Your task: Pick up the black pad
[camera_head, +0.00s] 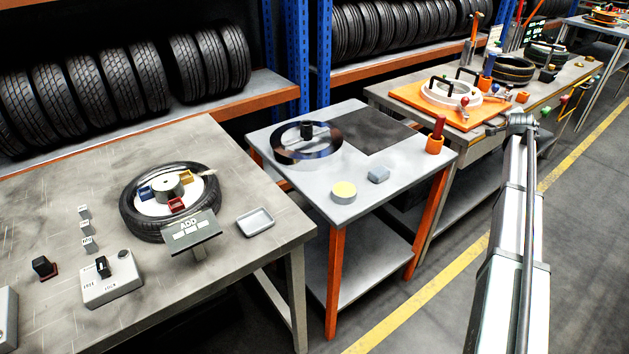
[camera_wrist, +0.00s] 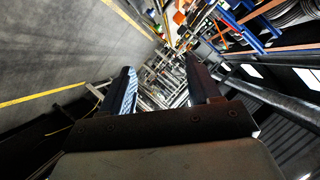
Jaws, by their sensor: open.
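A flat dark square (camera_head: 378,132) lies on the right part of the middle table's top. A small black piece (camera_head: 43,267) with a reddish base sits on the left table. I cannot tell for sure which of these is the black pad. My gripper (camera_wrist: 162,88) shows in the wrist view with its two fingers apart and nothing between them. It points out over the workshop, away from the table tops. In the head view my arm rises at the right, beside the middle table, and the fingers cannot be made out.
A tyre (camera_head: 135,215), sign (camera_head: 190,231) and tray (camera_head: 255,221) stand on the left table.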

